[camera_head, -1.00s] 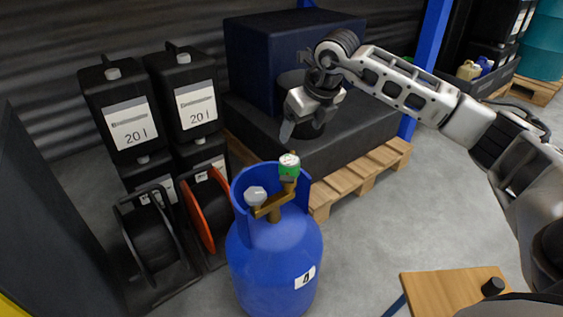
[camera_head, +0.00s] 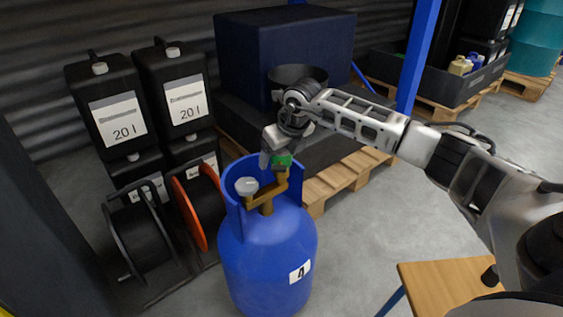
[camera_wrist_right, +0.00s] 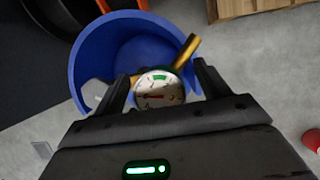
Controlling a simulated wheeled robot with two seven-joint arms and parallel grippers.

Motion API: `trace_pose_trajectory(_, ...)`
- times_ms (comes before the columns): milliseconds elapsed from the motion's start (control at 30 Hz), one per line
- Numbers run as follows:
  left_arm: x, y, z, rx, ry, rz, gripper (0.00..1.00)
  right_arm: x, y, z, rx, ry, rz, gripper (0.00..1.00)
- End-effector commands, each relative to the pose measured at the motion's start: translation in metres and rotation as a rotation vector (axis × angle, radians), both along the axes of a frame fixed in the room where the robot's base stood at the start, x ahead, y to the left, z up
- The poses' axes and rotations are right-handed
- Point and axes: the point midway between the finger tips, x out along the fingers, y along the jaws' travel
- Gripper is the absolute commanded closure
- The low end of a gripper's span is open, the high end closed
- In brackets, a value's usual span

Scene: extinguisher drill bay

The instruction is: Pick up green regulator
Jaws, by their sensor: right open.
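The green regulator (camera_head: 281,160) sits on the brass valve fitting (camera_head: 266,193) at the top of a blue gas cylinder (camera_head: 268,250) marked 4. Its white gauge face (camera_wrist_right: 160,90) shows in the right wrist view, between the two fingers. My right gripper (camera_head: 270,160) is at the regulator and hides part of it in the head view. In the wrist view the right gripper (camera_wrist_right: 163,88) is open, with one finger on each side of the gauge. My left gripper is not in view.
A grey knob (camera_head: 246,186) stands beside the regulator inside the cylinder's blue collar (camera_head: 232,200). Black 20 l canisters (camera_head: 178,90) and cable reels (camera_head: 200,205) stand at left. A wooden pallet (camera_head: 340,178) lies behind. A small wooden table (camera_head: 440,285) is at front right.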

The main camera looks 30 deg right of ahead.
Motion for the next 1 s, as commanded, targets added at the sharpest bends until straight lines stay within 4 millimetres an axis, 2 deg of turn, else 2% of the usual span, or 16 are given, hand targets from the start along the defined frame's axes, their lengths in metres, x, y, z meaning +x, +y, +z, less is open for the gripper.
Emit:
trace_pose_trajectory(200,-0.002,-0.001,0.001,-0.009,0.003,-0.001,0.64,0.001,0.0,-0.003,0.0,-0.001,0.001,0.25)
trace_pose_trajectory(233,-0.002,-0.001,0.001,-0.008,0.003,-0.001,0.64,0.001,0.0,-0.003,0.0,-0.001,0.001,0.28)
trace_pose_trajectory(400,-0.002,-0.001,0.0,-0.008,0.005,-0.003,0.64,0.001,0.0,-0.002,0.0,-0.001,0.001,0.75)
trace_pose_trajectory(467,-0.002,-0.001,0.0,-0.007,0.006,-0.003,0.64,0.001,0.0,-0.002,0.0,-0.001,0.001,0.89)
trace_pose_trajectory(767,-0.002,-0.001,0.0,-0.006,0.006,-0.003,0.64,0.002,0.0,0.001,0.0,-0.005,0.0,0.89)
trace_pose_trajectory(1000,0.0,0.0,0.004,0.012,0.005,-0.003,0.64,0.003,0.0,0.022,0.001,-0.007,0.0,0.89)
